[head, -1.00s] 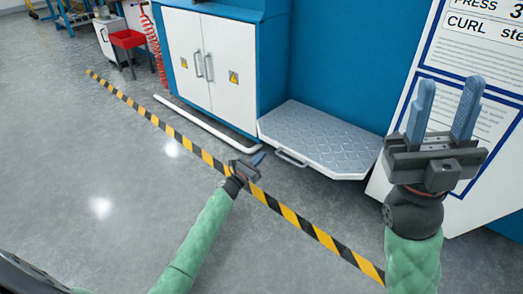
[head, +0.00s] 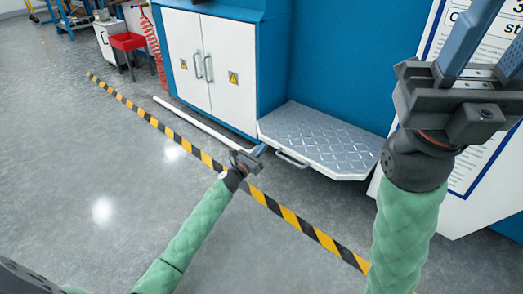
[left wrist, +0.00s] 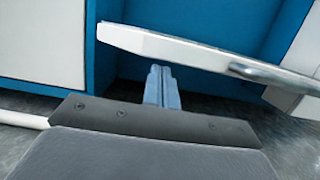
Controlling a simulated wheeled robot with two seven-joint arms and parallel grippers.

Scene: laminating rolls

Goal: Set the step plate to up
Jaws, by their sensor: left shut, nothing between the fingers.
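The step plate (head: 325,138) is a grey diamond-tread panel with a white edge, folded down roughly level from the blue machine. A bar handle (head: 291,159) is on its front edge. In the left wrist view, the plate's white edge (left wrist: 185,47) and handle (left wrist: 275,73) run across the upper right. My left gripper (head: 259,150) is shut and empty beside the plate's left front corner. In the left wrist view, its blue fingertips (left wrist: 158,72) appear just below the plate's edge, apart from the handle; contact is unclear. My right gripper (head: 497,42) is raised, open and empty.
White cabinet doors (head: 210,70) stand left of the plate, with a white rail (head: 205,122) along the floor. A printed white board (head: 480,180) stands right of it. Black-and-yellow tape (head: 285,212) crosses the floor, which is open at left.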

